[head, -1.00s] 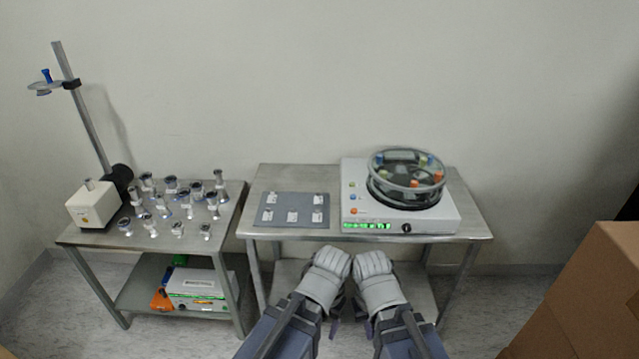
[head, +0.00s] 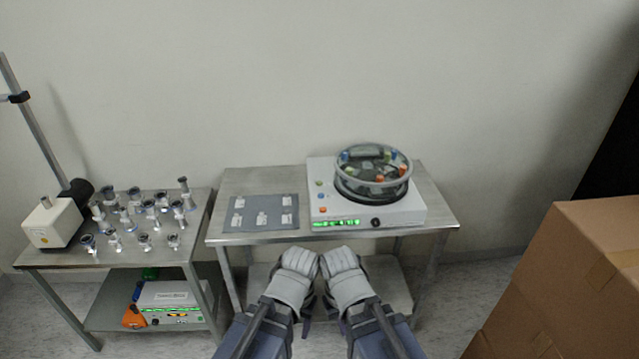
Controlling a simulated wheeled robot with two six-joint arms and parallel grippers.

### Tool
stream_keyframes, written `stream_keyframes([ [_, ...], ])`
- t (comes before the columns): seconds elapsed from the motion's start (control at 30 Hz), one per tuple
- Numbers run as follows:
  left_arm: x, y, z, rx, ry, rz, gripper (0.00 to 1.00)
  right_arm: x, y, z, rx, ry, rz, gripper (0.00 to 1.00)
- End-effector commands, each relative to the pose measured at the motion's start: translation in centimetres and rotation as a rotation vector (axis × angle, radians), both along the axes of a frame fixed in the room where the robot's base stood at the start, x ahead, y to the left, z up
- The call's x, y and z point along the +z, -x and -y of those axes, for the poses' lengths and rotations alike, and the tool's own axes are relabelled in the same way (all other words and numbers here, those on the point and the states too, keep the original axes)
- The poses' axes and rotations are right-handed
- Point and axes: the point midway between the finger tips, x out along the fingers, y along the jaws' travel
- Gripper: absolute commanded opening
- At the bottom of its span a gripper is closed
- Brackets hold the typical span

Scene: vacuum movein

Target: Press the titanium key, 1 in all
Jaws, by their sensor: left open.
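A flat grey panel (head: 263,229) lies on the left part of the middle steel table. It carries several small pale keys (head: 262,218) with labels too small to read, so I cannot tell which one is titanium. My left gripper (head: 300,261) is open, with nothing visible in it, in front of the table's front edge and apart from the panel. My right gripper (head: 341,260) is close beside it on the right. Its fingers are too small to tell whether it is open or shut.
A white device (head: 409,214) with a round bowl (head: 342,182) stands right of the panel. A left cart (head: 40,258) holds several small metal-and-glass pieces, a white box unit (head: 40,228) and a pole. Brown cartons (head: 585,255) stand at the right.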

Motion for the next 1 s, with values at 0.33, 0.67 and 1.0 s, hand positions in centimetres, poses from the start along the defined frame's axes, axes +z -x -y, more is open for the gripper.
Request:
stream_keyframes([
  [0.33, 0.0, 0.0, 0.0, 0.0, 0.0, 0.0, 0.17, 0.0, 0.0, 0.0, 0.0, 0.0, 0.0, 0.0],
  [0.67, 0.0, 0.0, 0.0, 0.0, 0.0, 0.0, 0.0, 0.0, 0.0, 0.0, 0.0, 0.0, 0.0, 0.0],
  [1.0, 0.0, 0.0, 0.0, 0.0, 0.0, 0.0, 0.0, 0.0, 0.0, 0.0, 0.0, 0.0, 0.0, 0.0],
])
